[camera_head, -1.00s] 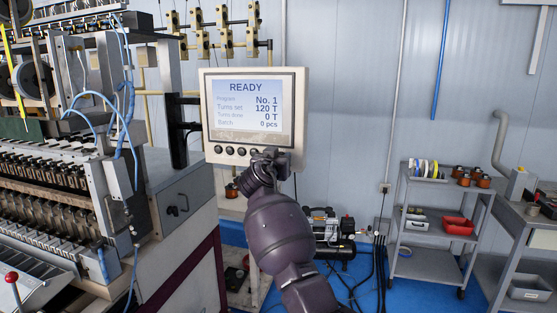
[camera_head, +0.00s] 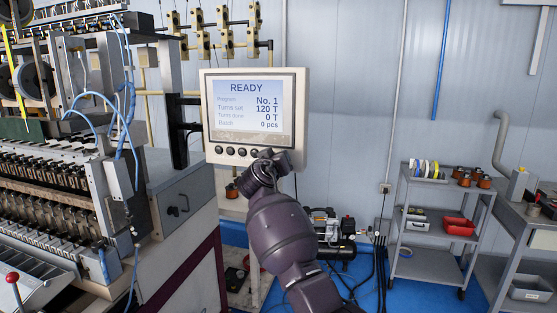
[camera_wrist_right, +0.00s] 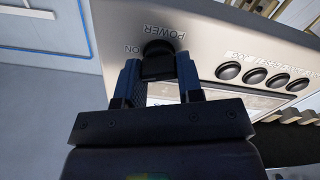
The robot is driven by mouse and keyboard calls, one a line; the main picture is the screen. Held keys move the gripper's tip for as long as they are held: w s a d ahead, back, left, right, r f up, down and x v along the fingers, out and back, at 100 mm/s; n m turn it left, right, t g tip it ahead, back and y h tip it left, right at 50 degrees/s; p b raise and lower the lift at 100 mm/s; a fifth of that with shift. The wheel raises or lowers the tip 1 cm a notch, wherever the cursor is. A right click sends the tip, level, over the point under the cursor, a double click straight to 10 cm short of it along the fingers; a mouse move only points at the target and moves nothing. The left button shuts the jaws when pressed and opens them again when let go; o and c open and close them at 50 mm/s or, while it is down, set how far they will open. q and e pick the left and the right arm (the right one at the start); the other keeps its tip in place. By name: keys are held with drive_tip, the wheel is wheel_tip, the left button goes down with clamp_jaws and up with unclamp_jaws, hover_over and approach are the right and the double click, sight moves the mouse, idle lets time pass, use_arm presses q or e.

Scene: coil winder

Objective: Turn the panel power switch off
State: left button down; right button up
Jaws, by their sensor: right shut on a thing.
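The control panel (camera_head: 302,92) is a beige box with a lit screen (camera_head: 247,105) reading READY, and a row of black buttons below it. In the right wrist view the black power switch knob (camera_wrist_right: 158,47) sits on the panel face beside the lettering POWER and ON, which appears upside down. My right gripper (camera_wrist_right: 158,66) has one finger on each side of the knob and is shut on it. In the head view my right gripper (camera_head: 265,158) is at the panel's lower right corner, and my wrist hides the switch. My left gripper is not in view.
The coil winder (camera_head: 60,190) with its rows of metal parts fills the left. A grey cart (camera_head: 425,210) with trays and a workbench (camera_head: 535,215) stand at the right. A black compressor (camera_head: 330,235) and hanging cables are on the floor behind my arm.

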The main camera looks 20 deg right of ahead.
drive_tip(key=n+p, duration=0.2)
drive_tip(key=n, duration=1.1)
drive_tip(key=shift+a+f+p, duration=0.1)
drive_tip(key=shift+f+p, duration=0.05)
drive_tip(key=shift+p, duration=0.25)
drive_tip(key=shift+n, duration=0.3)
drive_tip(key=o, duration=0.9)
drive_tip(key=shift+w, duration=0.1)
drive_tip(key=shift+o, duration=0.2)
drive_tip(key=b+v, duration=0.2)
drive_tip(key=v, duration=0.9)
drive_tip(key=shift+w, duration=0.1)
